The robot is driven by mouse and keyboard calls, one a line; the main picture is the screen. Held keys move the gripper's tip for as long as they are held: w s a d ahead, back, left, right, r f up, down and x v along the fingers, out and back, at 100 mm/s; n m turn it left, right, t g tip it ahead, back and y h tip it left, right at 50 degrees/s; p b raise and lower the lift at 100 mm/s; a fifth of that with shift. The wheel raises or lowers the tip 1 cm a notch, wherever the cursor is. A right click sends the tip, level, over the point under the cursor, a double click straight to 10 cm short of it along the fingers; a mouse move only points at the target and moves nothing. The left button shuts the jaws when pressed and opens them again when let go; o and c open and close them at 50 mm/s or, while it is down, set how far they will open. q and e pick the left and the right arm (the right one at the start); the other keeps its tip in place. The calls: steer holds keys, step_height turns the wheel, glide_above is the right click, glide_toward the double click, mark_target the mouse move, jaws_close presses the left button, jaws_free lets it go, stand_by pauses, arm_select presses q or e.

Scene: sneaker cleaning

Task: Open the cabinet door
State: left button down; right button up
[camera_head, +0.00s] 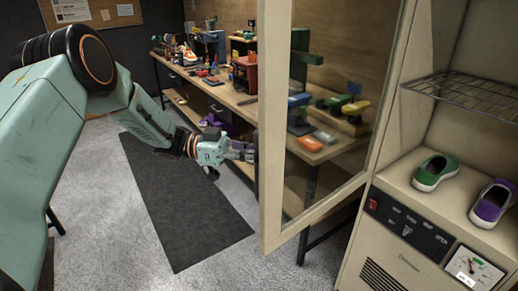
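The cream cabinet (393,222) stands at the right. Its glass-paned door (273,237) is swung well open toward the left, so the inside shows. My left arm reaches in from the left, and its gripper (243,151) is at the door's outer left edge, near a dark part there that may be the handle. The fingertips are small and partly hidden by the door edge, so I cannot tell whether they are closed on anything. My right gripper is not in view.
Inside the cabinet are a wire shelf (468,93), a green shoe (435,172) and a purple shoe (491,204). A control panel (408,226) and gauge (472,267) sit below. A cluttered workbench (226,94) stands behind. A dark mat (180,205) lies on open floor.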

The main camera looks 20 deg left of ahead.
arm_select(q)
steer(key=shift+w+a, duration=0.15)
steer(key=shift+a, duration=0.25)
steer(key=c, duration=1.9)
jaws_free()
steer(key=shift+w+a, duration=0.1)
steer(key=shift+a, duration=0.05)
steer(key=shift+o, duration=0.9)
steer(key=shift+a, duration=0.25)
steer(key=o, duration=0.3)
steer(key=shift+a, duration=0.3)
steer(key=shift+o, duration=0.2)
steer(key=shift+d+r, duration=0.1)
steer(key=shift+d, duration=0.45)
steer(key=v, duration=1.2)
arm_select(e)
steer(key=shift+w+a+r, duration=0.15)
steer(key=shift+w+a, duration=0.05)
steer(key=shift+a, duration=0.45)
